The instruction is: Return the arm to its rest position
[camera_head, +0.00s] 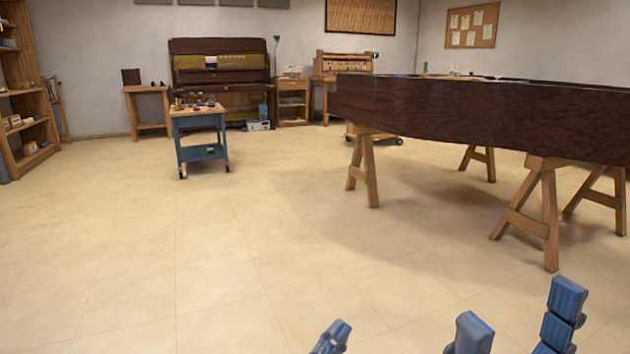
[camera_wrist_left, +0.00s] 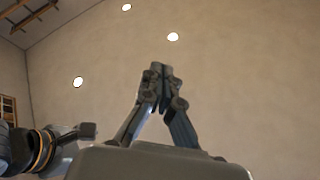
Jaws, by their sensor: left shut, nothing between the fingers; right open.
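My left gripper (camera_head: 333,334) shows at the bottom middle of the head view, over the bare floor. Only its blue tips are in the picture. In the left wrist view its two fingers (camera_wrist_left: 161,84) meet at the tips with nothing between them, against a plain wall. My right gripper (camera_head: 521,306) is at the bottom right of the head view. Its two blue fingers stand wide apart and empty, with floor between them. Both grippers are apart from all furniture. Most of both arms is out of the head view.
A dark piano body (camera_head: 480,112) rests on wooden trestles (camera_head: 540,208) at the right. A blue tool cart (camera_head: 202,150) stands at the back left, before an upright piano (camera_head: 221,75). Shelves (camera_head: 28,100) line the left edge. The tiled floor (camera_head: 210,245) in the middle is clear.

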